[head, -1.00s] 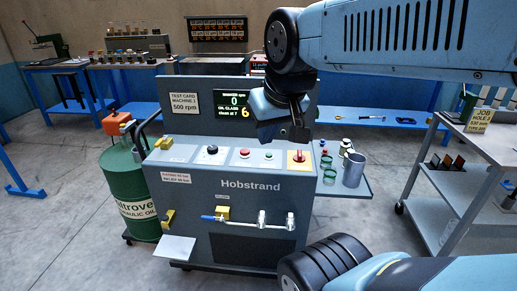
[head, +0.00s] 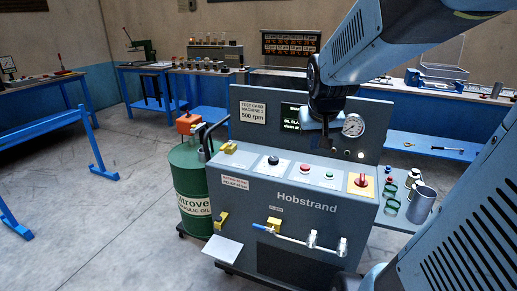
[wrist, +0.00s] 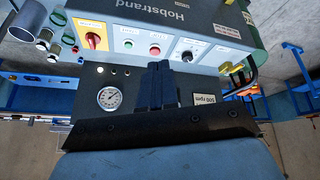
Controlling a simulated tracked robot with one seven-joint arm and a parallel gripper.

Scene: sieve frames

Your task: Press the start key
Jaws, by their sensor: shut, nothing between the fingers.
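The grey Hobstrand machine (head: 250,215) has a sloping key panel. On it sit a black knob (head: 273,160), a red button (head: 304,167), a green button (head: 330,173) and a red rotary switch (head: 362,180) on a yellow plate. My gripper (head: 325,150) points down, shut and empty, above the panel near the red and green buttons. In the wrist view my shut fingers (wrist: 158,66) show close to the red button (wrist: 155,50), with the green button (wrist: 128,44) to its left. I see no contact with either.
A pressure gauge (head: 353,125) and a display partly hidden by my arm are on the upright back panel. A green oil drum (head: 190,185) stands at the left. A side shelf with a metal cup (head: 421,204) is at the right. Open floor lies at the left.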

